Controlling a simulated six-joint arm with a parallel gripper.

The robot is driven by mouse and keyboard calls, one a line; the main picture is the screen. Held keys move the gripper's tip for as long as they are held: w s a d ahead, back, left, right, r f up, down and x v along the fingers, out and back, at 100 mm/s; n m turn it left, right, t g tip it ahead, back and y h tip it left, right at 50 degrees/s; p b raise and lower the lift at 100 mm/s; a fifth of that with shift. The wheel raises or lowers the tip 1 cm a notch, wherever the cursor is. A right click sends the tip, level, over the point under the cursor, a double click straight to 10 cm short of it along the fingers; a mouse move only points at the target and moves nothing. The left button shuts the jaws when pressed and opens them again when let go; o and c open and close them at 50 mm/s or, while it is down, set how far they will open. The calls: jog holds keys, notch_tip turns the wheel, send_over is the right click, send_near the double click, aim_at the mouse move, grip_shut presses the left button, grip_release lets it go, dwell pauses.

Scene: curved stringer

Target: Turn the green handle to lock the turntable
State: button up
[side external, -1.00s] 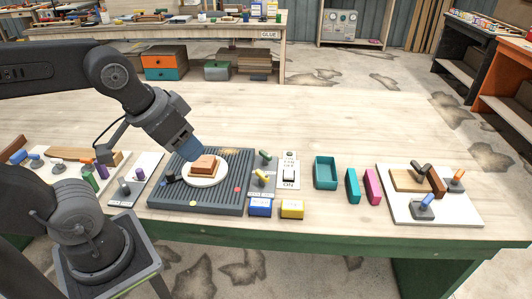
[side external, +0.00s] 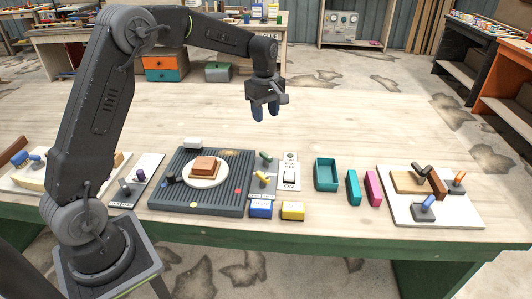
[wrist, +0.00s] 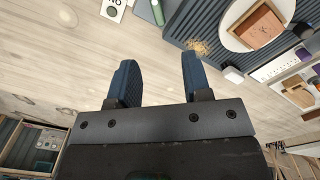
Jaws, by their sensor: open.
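The green handle (side external: 266,157) is a small lever at the right edge of the dark ribbed board, above a yellow handle (side external: 262,177). In the wrist view a green piece (wrist: 157,12) shows at the top edge, partly cut off. The white round turntable (side external: 206,182) lies on the ribbed board and carries a brown wooden block (side external: 205,167). My gripper (side external: 264,112) hangs in the air above and beyond the green handle, fingers down, clear of everything. In the wrist view its two blue fingers (wrist: 155,78) are spread apart with nothing between them.
A white ON/OFF switch panel (side external: 289,183) stands right of the handles. Blue (side external: 260,209) and yellow (side external: 292,210) blocks sit in front. A teal bin (side external: 325,173) and a white board with clamps (side external: 432,210) lie further right. The table behind is clear.

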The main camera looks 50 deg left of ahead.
aim_at(266, 154)
jog(key=shift+n, duration=0.4)
jog(key=f, duration=1)
jog(key=w+a+f, duration=0.1)
jog(key=f, duration=0.4)
jog(key=shift+f, duration=0.25)
jog(key=shift+c, duration=0.2)
grip_shut()
